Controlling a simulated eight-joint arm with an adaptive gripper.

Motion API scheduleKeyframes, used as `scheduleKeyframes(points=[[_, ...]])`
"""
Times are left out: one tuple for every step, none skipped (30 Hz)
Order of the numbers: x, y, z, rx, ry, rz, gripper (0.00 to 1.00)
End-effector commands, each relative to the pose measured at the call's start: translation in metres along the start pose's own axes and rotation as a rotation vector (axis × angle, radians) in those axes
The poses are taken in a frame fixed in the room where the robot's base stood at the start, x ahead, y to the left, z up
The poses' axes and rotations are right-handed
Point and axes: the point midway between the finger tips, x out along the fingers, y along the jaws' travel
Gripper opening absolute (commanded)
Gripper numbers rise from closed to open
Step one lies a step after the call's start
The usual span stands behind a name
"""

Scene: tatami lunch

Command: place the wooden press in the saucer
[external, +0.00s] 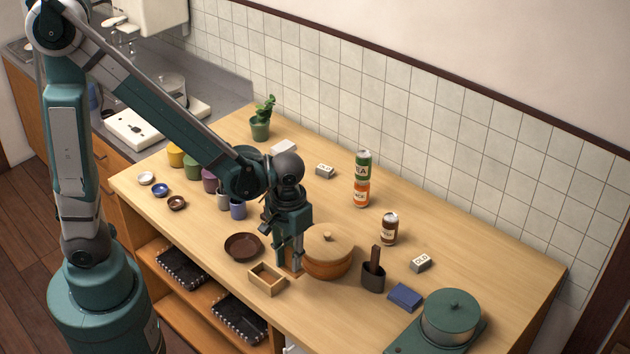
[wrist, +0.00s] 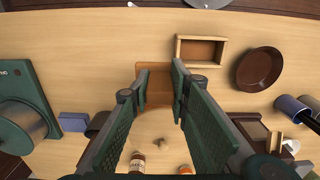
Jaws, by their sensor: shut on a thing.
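The wooden press (external: 292,271) is a reddish-brown wooden piece low between my fingers, partly hidden by them. In the wrist view the press (wrist: 158,92) shows as a flat brown shape between the fingertips. My gripper (external: 287,260) is shut on it and points down, close to the table; it also shows in the wrist view (wrist: 160,78). I cannot tell whether the press touches the table. The saucer (external: 242,246) is a round, dark brown, empty dish left of my gripper; it is at the upper right of the wrist view (wrist: 259,69).
An open wooden box (external: 267,279) stands close by in front. A lidded pot (external: 327,262) is just right of my gripper. A dark holder (external: 373,277), blue block (external: 405,297) and cans (external: 389,229) stand farther right. Cups (external: 238,209) stand behind the saucer.

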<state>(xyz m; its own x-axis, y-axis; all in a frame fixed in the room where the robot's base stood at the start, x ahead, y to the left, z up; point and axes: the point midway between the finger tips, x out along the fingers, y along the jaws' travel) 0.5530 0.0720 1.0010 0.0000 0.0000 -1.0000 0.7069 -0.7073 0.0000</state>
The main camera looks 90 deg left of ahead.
Motion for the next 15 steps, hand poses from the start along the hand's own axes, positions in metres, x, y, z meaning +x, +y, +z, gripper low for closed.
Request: scheduleKeyframes(points=[[-0.001,-0.01,-0.003,-0.006,0.0,0.0,0.07],[-0.001,-0.016,-0.005,-0.005,0.0,0.0,0.07],[-0.002,-0.023,-0.007,-0.005,0.0,0.0,0.07],[-0.002,-0.028,-0.009,-0.005,0.0,0.0,0.07],[-0.002,-0.034,-0.01,-0.005,0.0,0.0,0.07],[-0.003,-0.041,-0.012,-0.006,0.0,0.0,0.07],[-0.003,-0.047,-0.013,-0.005,0.0,0.0,0.07],[-0.003,-0.052,-0.014,-0.005,0.0,0.0,0.07],[-0.004,-0.059,-0.016,-0.005,0.0,0.0,0.07],[-0.004,-0.065,-0.017,-0.005,0.0,0.0,0.07],[-0.004,-0.07,-0.018,-0.005,0.0,0.0,0.07],[-0.005,-0.077,-0.019,-0.005,0.0,0.0,0.07],[-0.005,-0.083,-0.02,-0.005,0.0,0.0,0.07],[-0.005,-0.088,-0.021,-0.005,0.0,0.0,0.07],[-0.006,-0.095,-0.022,-0.005,0.0,0.0,0.07]])
